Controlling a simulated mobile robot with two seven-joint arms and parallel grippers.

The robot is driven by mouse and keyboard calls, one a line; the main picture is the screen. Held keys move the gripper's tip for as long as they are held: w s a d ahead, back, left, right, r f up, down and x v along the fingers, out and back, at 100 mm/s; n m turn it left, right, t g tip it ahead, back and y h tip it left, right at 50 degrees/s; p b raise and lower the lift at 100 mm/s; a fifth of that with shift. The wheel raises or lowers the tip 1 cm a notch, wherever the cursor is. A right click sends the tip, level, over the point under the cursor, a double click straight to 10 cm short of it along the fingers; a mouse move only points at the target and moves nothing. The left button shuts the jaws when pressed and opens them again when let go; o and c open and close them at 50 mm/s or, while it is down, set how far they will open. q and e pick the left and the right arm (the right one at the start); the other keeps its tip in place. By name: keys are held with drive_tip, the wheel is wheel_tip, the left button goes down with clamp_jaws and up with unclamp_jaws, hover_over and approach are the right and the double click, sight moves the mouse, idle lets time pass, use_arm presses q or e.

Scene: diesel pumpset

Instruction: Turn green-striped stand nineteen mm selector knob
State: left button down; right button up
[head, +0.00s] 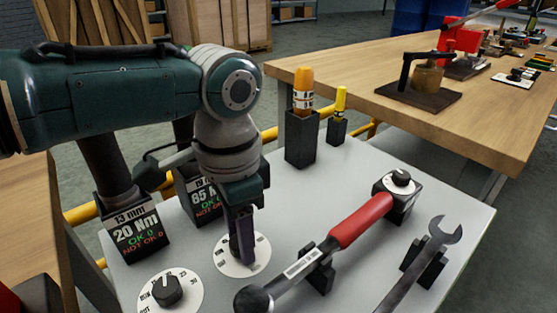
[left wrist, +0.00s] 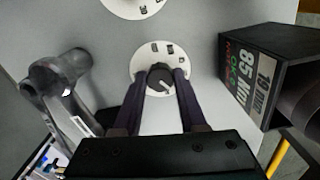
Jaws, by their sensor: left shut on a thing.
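The 19 mm stand (head: 203,200) shows a display reading 85 Nm with OK and NOT OK lines; it also stands at the right of the left wrist view (left wrist: 262,75). I cannot make out a green stripe on it. Its black selector knob (left wrist: 160,79) sits on a round white dial plate (head: 262,252) in front of it. My left gripper (head: 240,250) points down at this dial, its fingers shut on the knob from both sides. The fingers hide most of the knob in the head view. The right gripper is not in view.
The 13 mm, 20 Nm stand (head: 137,236) and another knob dial (head: 168,291) are at left. A red-handled torque wrench (head: 360,222) and an open-ended wrench (head: 416,262) lie at right on holders. Orange (head: 302,90) and yellow (head: 340,100) tools stand in black holders behind.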

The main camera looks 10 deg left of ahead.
use_arm(q)
drive_tip(key=n+p, duration=0.2)
drive_tip(key=n, duration=0.1)
drive_tip(key=shift+d+r+n, duration=0.1)
drive_tip(key=shift+r+n, duration=0.05)
drive_tip(key=shift+n, duration=0.15)
drive_tip(key=shift+n+p, duration=0.7)
drive_tip(key=shift+n, duration=1.2)
drive_tip(key=shift+c, duration=2.3)
unclamp_jaws()
wheel_tip(320, 180, up, 10)
drive_tip(key=p, duration=0.5)
drive_tip(key=shift+f, duration=0.2)
